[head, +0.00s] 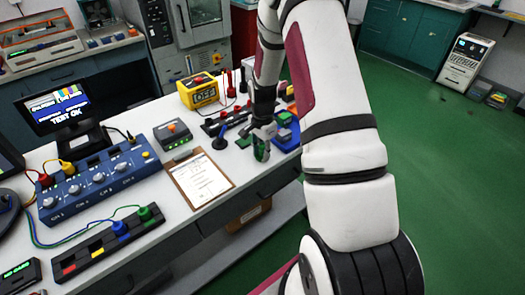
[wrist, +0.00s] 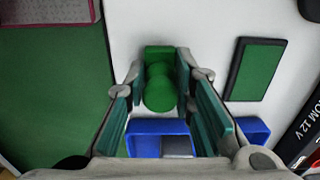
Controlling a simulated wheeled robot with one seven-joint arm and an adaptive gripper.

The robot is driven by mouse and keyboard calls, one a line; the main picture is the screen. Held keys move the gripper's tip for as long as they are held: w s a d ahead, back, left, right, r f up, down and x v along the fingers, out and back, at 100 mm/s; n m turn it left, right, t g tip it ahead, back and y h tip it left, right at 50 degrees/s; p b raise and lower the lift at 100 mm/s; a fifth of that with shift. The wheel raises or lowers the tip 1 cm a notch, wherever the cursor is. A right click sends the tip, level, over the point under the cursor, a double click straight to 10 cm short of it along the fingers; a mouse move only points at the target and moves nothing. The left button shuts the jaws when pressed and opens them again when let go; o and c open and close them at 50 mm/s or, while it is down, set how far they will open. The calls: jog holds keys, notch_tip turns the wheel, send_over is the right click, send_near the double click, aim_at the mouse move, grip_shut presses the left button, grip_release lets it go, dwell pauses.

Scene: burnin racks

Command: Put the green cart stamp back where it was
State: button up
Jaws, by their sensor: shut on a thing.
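The green cart stamp (wrist: 160,88) is between the two finger pads of my gripper (wrist: 163,92) in the wrist view, with its round knob towards the camera. In the head view my gripper (head: 264,133) is over the right part of the white bench, and the green stamp (head: 261,151) shows at its fingertips. The gripper is shut on it. A blue tray (wrist: 132,141) with a grey block in it lies close beside the stamp in the wrist view. The blue tray (head: 289,143) is just right of the gripper in the head view, partly hidden by my arm.
A dark-framed green pad (wrist: 255,68) lies flat beside the gripper. A dark blue stamp (head: 220,141) stands left of the gripper, near a clipboard (head: 201,180). A yellow meter (head: 201,91) stands behind. The bench edge drops to the green floor.

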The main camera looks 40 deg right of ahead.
aim_at(262, 146)
jog(key=shift+f, duration=0.15)
jog(key=o, duration=0.9)
notch_tip(262, 146, up, 12)
jog(key=shift+r+b, duration=0.1)
jog(key=shift+b, duration=0.25)
jog(key=s+a+r+n+t, duration=0.1)
jog(key=s+a+r+n, duration=0.35)
jog(key=r, duration=0.35)
jog(key=s+a+r+n+t, duration=0.1)
jog(key=s+a+r+n, duration=0.2)
jog(key=a+r, duration=0.45)
jog(key=s+a+r+n+t, duration=0.1)
jog(key=s+a+r+n, duration=0.1)
jog(key=s, duration=0.3)
jog(key=s+a+r+n+t, duration=0.1)
jog(key=s+a+r+n, duration=0.1)
jog(key=s+a+n, duration=0.1)
jog(key=s+a+r+n+t, duration=0.1)
jog(key=s+a+r+n, duration=0.1)
jog(key=s+n, duration=0.3)
jog(key=shift+s+a+r, duration=0.15)
jog(key=shift+s+r, duration=0.15)
jog(key=shift+s, duration=0.4)
jog(key=shift+s+a+r, duration=0.15)
jog(key=shift+s+r, duration=0.1)
jog(key=shift+s, duration=0.45)
